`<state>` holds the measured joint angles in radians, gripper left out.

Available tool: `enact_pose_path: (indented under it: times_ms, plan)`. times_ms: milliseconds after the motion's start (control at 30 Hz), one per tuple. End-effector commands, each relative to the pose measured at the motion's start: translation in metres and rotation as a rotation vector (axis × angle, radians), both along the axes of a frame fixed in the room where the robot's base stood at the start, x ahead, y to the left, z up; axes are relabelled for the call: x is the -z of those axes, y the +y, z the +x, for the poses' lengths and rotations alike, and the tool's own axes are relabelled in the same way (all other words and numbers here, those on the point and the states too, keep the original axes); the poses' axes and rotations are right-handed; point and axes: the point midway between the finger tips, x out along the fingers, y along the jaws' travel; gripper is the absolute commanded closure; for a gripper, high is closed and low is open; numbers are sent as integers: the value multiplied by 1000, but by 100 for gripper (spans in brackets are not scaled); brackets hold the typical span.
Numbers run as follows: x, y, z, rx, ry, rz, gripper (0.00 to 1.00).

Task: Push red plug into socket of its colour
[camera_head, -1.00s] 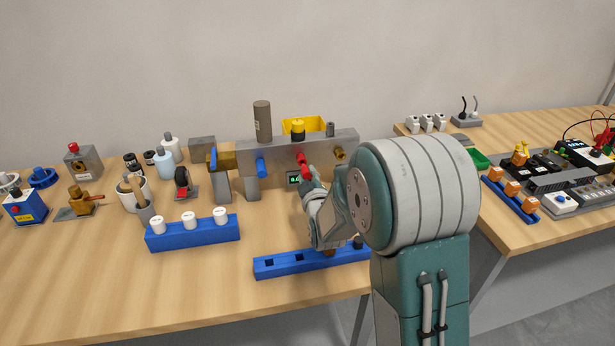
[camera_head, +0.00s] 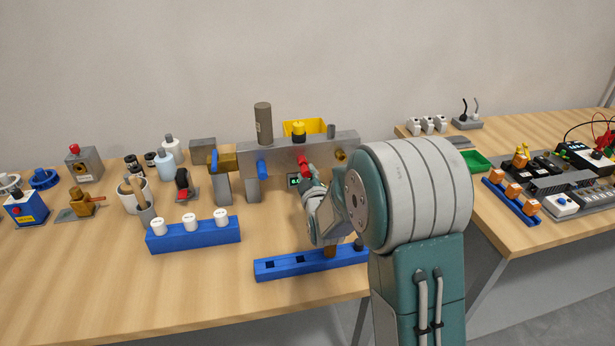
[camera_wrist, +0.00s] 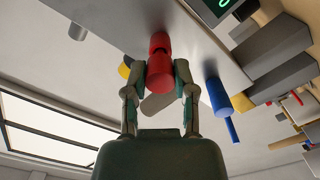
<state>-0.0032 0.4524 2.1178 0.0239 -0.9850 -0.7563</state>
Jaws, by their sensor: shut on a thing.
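The red plug (camera_wrist: 160,76) is held between the two fingers of my gripper (camera_wrist: 160,88) in the wrist view. It lies against or just in front of a red part on the face of the grey metal panel (camera_wrist: 128,18); I cannot tell how deep it sits. In the head view the red plug (camera_head: 304,163) shows at the middle of the panel (camera_head: 285,157), and my gripper (camera_head: 310,176) is largely hidden by my arm. A blue plug (camera_head: 262,169) sticks out of the panel to its left, also in the wrist view (camera_wrist: 217,97). A brass socket (camera_head: 340,156) is to its right.
A blue rack with holes (camera_head: 282,267) lies in front, and another blue rack with white caps (camera_head: 193,236) is at the left.

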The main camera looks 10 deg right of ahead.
Motion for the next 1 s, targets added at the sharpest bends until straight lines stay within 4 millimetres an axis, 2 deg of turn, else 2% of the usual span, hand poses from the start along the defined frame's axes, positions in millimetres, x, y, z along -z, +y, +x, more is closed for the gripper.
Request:
enact_pose_path:
  times_ms: [767, 800, 867, 900, 1000]
  plan:
    - [0, 0, 17, 0, 0, 0, 98]
    - [0, 0, 17, 0, 0, 0, 61]
    - [0, 0, 17, 0, 0, 0, 34]
    - [0, 0, 17, 0, 0, 0, 25]
    - [0, 0, 17, 0, 0, 0, 25]
